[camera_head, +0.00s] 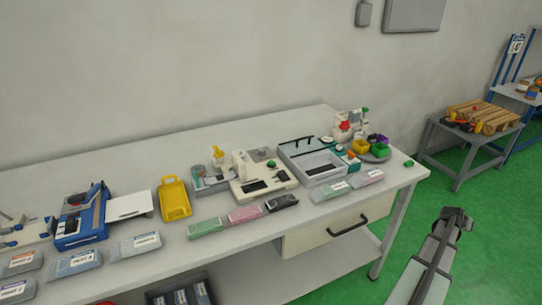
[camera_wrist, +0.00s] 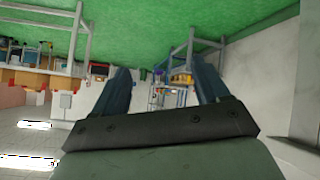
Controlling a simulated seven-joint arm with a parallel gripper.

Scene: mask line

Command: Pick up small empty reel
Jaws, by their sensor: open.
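I cannot tell a small empty reel for certain in either view; the parts on the bench are too small to make out. In the head view my arm is at the lower right, off the bench's right end.
The long white bench (camera_head: 330,215) carries a blue machine (camera_head: 82,218), a yellow tray (camera_head: 174,199), a white machine (camera_head: 262,176), a grey open box (camera_head: 318,167) and several labelled packs along the front. A side table (camera_head: 468,142) with wooden pieces stands at right. Green floor lies between.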

